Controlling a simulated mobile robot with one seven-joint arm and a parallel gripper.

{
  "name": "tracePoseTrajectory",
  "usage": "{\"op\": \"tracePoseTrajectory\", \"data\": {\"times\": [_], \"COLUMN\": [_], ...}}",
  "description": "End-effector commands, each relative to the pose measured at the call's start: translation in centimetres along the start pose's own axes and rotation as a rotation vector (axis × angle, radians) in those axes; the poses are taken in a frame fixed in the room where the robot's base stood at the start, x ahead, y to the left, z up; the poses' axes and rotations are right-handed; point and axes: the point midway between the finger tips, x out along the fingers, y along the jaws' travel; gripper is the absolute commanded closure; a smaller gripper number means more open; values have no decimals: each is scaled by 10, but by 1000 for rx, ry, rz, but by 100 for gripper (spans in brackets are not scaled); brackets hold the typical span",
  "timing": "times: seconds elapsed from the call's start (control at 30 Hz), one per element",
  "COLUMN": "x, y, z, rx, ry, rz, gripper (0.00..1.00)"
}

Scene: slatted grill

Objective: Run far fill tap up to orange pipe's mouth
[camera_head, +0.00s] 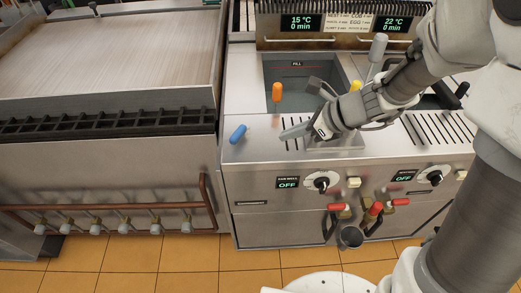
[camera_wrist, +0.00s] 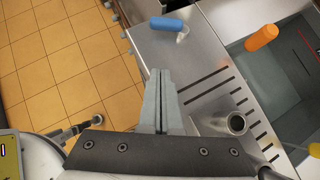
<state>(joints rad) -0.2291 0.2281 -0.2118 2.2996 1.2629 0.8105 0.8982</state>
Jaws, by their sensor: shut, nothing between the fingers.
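The sunken well (camera_head: 300,70), marked FILL on its back wall, is in the head view. An orange pipe (camera_head: 277,92) stands at its front left; its orange top also shows in the wrist view (camera_wrist: 261,37). I cannot make out its mouth or a water level. A blue handle (camera_head: 238,133) sits on the steel deck left of the well, and also shows in the wrist view (camera_wrist: 168,24). My gripper (camera_head: 284,134) is shut and empty above the slotted deck, right of the blue handle and apart from it. Its fingers (camera_wrist: 161,72) point toward the blue handle's side.
A short metal tube (camera_wrist: 236,123) with an open end is close right of my fingers. A yellow piece (camera_head: 355,86) is by the well's right side. Knobs and red-handled valves (camera_head: 375,208) are on the front below. A flat griddle (camera_head: 110,50) stands left.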

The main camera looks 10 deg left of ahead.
Motion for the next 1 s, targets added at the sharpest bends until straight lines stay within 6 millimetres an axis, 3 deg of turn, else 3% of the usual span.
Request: {"op": "tracePoseTrajectory", "data": {"times": [0.27, 0.67, 0.8, 1.0], "x": [20, 103, 116, 127], "y": [-1, -1, -2, -2], "z": [1, 2, 20, 31], "rx": [-5, -4, -8, -5], "ry": [-20, -19, -21, -19], "rz": [-3, -3, -4, -6], "gripper": [100, 100, 100, 100]}}
